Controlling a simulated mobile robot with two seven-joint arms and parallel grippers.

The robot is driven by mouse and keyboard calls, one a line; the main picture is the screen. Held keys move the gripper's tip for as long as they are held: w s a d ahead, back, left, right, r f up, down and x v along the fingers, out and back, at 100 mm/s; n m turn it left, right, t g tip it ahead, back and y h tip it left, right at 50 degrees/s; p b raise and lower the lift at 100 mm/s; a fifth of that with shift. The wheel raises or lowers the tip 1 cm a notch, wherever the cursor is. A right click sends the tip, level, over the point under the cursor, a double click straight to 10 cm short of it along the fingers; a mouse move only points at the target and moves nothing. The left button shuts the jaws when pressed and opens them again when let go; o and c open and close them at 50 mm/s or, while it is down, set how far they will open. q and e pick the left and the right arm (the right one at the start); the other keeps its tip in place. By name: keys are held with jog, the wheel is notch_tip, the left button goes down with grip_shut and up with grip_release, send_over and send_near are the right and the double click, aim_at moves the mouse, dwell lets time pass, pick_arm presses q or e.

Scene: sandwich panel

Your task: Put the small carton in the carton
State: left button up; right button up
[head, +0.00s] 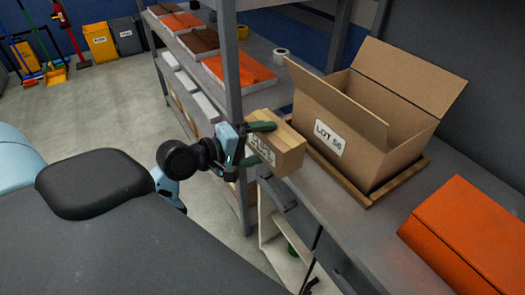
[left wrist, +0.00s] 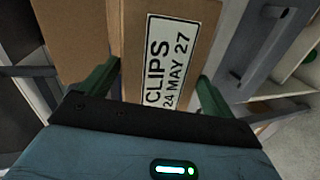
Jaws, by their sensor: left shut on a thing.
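The small carton (head: 283,150) is a closed brown box with tape and a printed label. My left gripper (head: 262,141) is shut on it, with green fingers on either side. It is held at the front edge of the bench, left of the big carton. In the left wrist view the small carton (left wrist: 115,40) fills the space between the fingers of the left gripper (left wrist: 155,85), and its label reads CLIPS 24 MAY 27. The large carton (head: 345,125), labelled LOT 56, stands open with flaps spread on a wooden pallet (head: 352,188). My right gripper is not in view.
An orange box (head: 470,235) lies on the bench (head: 385,225) to the right. A grey shelf post (head: 231,70) stands just behind my left gripper. Shelves with orange and brown stacks (head: 238,70) run back at left. White and dark tape rolls (head: 280,56) sit behind the carton.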

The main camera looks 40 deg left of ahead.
aim_at(258, 153)
pick_arm(q)
jog(key=shift+w, duration=0.6)
jog(key=shift+w+d+f, duration=0.1)
jog(key=shift+w, duration=0.15)
jog(key=shift+f+b, duration=0.3)
jog(key=shift+f, duration=1.5)
jog(key=shift+s, duration=0.1)
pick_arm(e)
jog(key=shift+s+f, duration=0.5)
pick_arm(q)
jog(key=o, duration=1)
jog(key=shift+o, duration=0.2)
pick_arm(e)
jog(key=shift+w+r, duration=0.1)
